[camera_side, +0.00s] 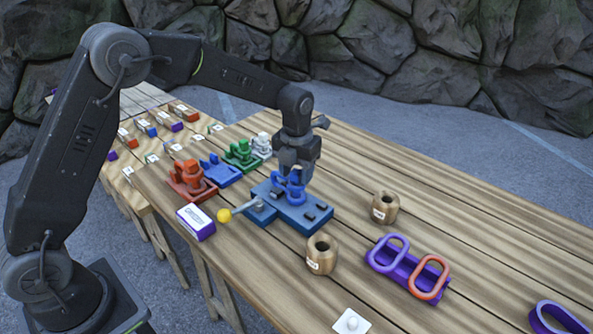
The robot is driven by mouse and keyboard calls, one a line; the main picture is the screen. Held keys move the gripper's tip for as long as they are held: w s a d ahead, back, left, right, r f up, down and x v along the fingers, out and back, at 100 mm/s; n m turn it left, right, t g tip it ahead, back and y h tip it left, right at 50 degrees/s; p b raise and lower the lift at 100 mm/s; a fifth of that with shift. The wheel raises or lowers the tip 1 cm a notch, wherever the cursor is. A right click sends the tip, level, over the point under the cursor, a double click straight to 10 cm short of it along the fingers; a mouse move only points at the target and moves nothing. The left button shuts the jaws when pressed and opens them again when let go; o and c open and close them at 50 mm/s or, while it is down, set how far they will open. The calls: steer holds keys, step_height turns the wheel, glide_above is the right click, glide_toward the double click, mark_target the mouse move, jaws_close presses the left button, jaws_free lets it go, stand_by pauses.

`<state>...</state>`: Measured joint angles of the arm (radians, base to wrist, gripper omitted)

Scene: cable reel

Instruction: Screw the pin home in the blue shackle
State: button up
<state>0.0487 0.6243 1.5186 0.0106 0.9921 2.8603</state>
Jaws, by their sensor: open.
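The blue shackle (290,187) stands in a blue fixture (310,213) on the wooden table. My gripper (297,170) points down at the top of the shackle, with its fingers around or just over it; I cannot tell whether they touch it. The jaws are open. The pin cannot be made out clearly, as the gripper and shackle cover that area.
Red (187,177), green (242,154) and white (262,146) shackles stand behind left, by an empty-looking blue holder (221,170). A purple box (195,222) lies left. Wooden spools (322,254) (384,207) and a purple rack with oval links (400,266) are right.

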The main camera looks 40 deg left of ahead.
steer(key=shift+r, duration=0.1)
steer(key=shift+r, duration=2.15)
steer(key=n, duration=0.3)
steer(key=shift+n, duration=0.4)
steer(key=n, duration=0.4)
steer(key=shift+n, duration=0.4)
steer(key=n, duration=0.4)
steer(key=shift+n, duration=0.3)
steer(key=n, duration=0.4)
steer(key=shift+n, duration=0.4)
steer(key=shift+f, duration=2.25)
